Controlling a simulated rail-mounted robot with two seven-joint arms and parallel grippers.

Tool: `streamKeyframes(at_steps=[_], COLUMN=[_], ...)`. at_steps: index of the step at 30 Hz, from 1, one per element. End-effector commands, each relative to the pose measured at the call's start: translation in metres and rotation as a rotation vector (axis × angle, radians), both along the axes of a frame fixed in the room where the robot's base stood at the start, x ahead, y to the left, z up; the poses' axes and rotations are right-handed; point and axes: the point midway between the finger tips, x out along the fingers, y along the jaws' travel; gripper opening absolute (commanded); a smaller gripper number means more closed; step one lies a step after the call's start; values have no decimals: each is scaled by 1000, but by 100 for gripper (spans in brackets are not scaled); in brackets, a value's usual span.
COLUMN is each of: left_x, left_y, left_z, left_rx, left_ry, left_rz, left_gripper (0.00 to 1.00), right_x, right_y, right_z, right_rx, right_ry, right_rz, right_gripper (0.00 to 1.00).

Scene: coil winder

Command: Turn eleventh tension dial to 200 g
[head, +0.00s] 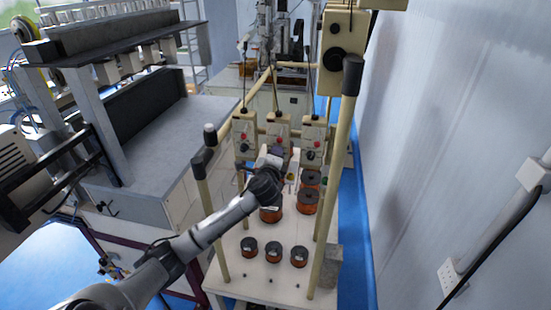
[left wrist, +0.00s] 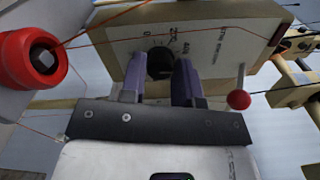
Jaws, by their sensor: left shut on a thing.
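My left gripper (left wrist: 160,68) has its two purple-grey fingers on either side of a black round dial (left wrist: 160,60), shut on it. The dial sits on the face of a cream tension box (left wrist: 222,48). Printed scale figures stand around the dial, partly covered by the fingers; I cannot read its pointer setting. In the head view my left gripper (head: 287,160) reaches to the middle of three cream boxes (head: 278,128), and its wrist hides the dial there. I cannot tell from the pictures which number this dial has. My right gripper is not in view.
A red-ended lever (left wrist: 239,100) stands right of the fingers and a red spool or guide (left wrist: 31,61) at left, with thin wires crossing. Copper spools (head: 308,202) stand below the boxes. Upright posts (head: 340,130) flank the arm; a white wall (head: 430,150) is at right.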

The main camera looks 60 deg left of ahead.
Motion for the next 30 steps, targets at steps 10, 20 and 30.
streamKeyframes(at_steps=[10, 20, 30], left_x=[0, 0, 0], left_y=[0, 0, 0], left_z=[-2, -2, -1], left_rx=[-230, -446, -636], left_ry=[-241, -467, -669], left_rz=[1, 2, 1], left_gripper=[6, 6, 6], right_x=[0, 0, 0], right_y=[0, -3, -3], right_z=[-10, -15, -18], right_rx=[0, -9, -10], right_ry=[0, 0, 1], right_rz=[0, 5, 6], right_gripper=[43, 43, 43])
